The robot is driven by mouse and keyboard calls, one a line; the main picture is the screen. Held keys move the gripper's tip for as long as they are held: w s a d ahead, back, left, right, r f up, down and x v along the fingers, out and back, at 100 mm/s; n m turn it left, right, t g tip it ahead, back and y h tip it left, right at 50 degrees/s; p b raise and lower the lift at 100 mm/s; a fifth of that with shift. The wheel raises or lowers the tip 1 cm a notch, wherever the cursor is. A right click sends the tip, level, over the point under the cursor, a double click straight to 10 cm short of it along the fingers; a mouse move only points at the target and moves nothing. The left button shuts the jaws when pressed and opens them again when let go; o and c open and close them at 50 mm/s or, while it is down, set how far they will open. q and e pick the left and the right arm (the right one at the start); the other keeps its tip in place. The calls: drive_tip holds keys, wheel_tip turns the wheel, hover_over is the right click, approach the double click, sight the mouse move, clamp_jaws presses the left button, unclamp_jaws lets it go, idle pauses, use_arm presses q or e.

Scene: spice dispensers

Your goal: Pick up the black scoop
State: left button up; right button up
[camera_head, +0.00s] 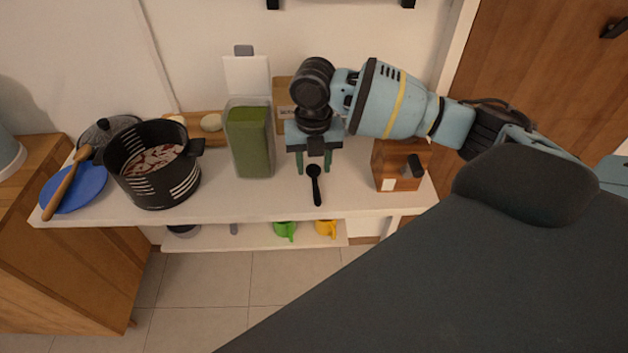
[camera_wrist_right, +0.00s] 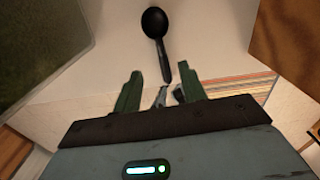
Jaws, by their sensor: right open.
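The black scoop (camera_head: 316,184) lies on the white shelf top, bowl toward the wall and handle toward the front edge. My right gripper (camera_head: 314,172) is above the shelf, pointing down, with its two green fingers apart and empty. In the right wrist view the scoop (camera_wrist_right: 156,30) shows its round bowl at the top, and its handle runs down to between the open fingers (camera_wrist_right: 160,88). I cannot tell the exact height of the fingers over the handle. My left gripper is not in view.
A green-filled container (camera_head: 249,142) stands close left of my right gripper, and a wooden box (camera_head: 398,168) stands to its right. Green (camera_head: 285,231) and yellow (camera_head: 326,228) mugs are on the lower shelf.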

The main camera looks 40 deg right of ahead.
sight(315, 182)
drive_tip(key=shift+w+d+f, duration=0.1)
drive_tip(key=shift+d+f, duration=0.05)
drive_tip(key=shift+f, duration=1.25)
drive_tip(key=shift+w+d+f, duration=0.1)
drive_tip(key=shift+d+f, duration=0.05)
drive_tip(key=shift+f, duration=1.2)
clamp_jaws()
